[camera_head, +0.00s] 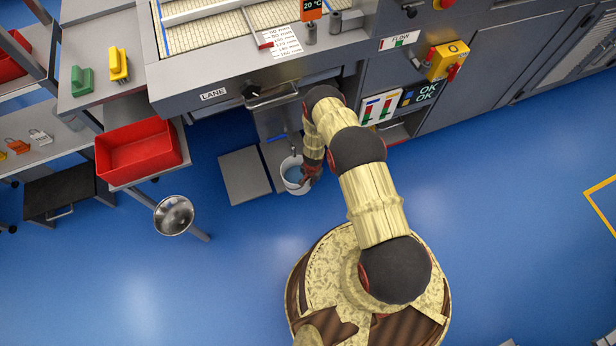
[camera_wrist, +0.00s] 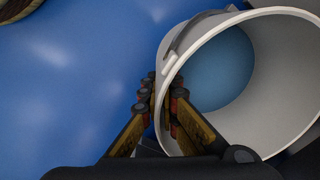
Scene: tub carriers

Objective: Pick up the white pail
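The white pail (camera_head: 294,186) stands upright below the bench front in the head view, beside a grey plate. In the wrist view the pail (camera_wrist: 285,60) fills the right side, with its open mouth facing the camera and a flat bluish surface inside. A grey handle piece shows at its upper left rim. My gripper (camera_head: 311,172) is at the pail's right side in the head view. In the wrist view my gripper (camera_wrist: 162,104) has one finger outside the wall and one inside, tips close together, shut on the rim. The pail's underside is hidden.
A grey plate (camera_head: 242,175) lies left of the pail. The bench (camera_head: 215,80) with a tap-like fitting overhangs it. A red tub (camera_head: 137,153) and a metal bowl (camera_head: 174,214) stand further left. The blue floor (camera_head: 500,220) is clear to the right.

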